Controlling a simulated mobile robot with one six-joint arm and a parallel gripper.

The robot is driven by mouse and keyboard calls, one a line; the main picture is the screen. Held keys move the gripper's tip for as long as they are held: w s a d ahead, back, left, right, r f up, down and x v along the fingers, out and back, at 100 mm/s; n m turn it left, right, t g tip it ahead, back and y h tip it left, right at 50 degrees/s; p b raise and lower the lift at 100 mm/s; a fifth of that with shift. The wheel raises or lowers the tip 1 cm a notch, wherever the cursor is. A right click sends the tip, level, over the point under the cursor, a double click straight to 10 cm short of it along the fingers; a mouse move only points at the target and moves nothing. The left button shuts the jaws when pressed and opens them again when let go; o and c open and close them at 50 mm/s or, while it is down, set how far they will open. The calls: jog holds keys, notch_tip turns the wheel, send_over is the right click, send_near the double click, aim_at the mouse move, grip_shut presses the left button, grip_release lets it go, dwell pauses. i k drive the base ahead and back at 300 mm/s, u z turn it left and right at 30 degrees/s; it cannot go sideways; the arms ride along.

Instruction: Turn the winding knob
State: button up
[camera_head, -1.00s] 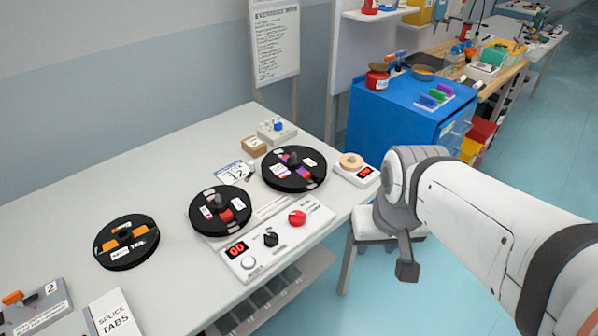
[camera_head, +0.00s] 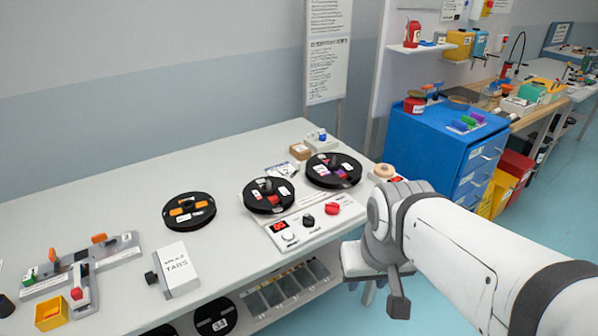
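The rewind station's white control panel (camera_head: 318,231) sits at the front edge of the table. It carries a white knob (camera_head: 288,236), a black knob (camera_head: 308,221), a red knob (camera_head: 332,208) and a red lit display (camera_head: 279,227). I cannot tell which knob is the winding knob. Two black reels, a left one (camera_head: 257,202) and a right one (camera_head: 349,176), lie behind the panel. My gripper (camera_head: 398,303) hangs off the table's front edge, right of and below the panel, apart from the knobs. Its finger opening is not clear.
Another black reel (camera_head: 189,223), a splice tabs box (camera_head: 177,268) and a grey splicing fixture (camera_head: 120,252) are on the table (camera_head: 90,215). A blue cabinet (camera_head: 425,150) stands at the right. Below the table is a shelf with bins (camera_head: 290,290).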

aim_at(331, 208)
jog(key=u, duration=0.2)
jog(key=i, duration=1)
jog(key=u, duration=0.05)
